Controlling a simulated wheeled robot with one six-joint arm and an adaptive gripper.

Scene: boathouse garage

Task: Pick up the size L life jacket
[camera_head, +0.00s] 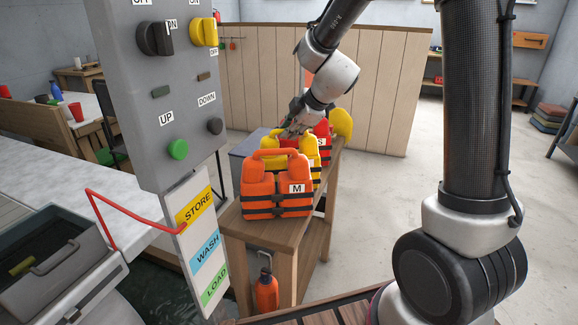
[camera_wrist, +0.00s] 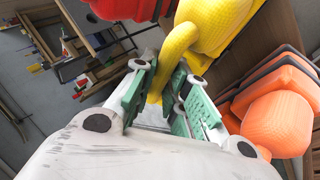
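A yellow life jacket (camera_head: 314,152) stands on the wooden bench, between an orange one in front and a red one behind. The white label on its right side is partly hidden and too small to read. My gripper (camera_head: 292,132) is at the top of the yellow jacket. In the wrist view, the yellow jacket's handle loop (camera_wrist: 158,88) passes between the green-padded fingers of my gripper (camera_wrist: 162,90), which look closed on it. The orange life jacket (camera_head: 277,187) is labelled M. The red life jacket (camera_head: 324,131) shows an S label.
The narrow wooden bench (camera_head: 290,232) holds the jackets in a row, with another yellow item (camera_head: 342,124) at its far end. An orange bottle (camera_head: 266,292) is below the bench.

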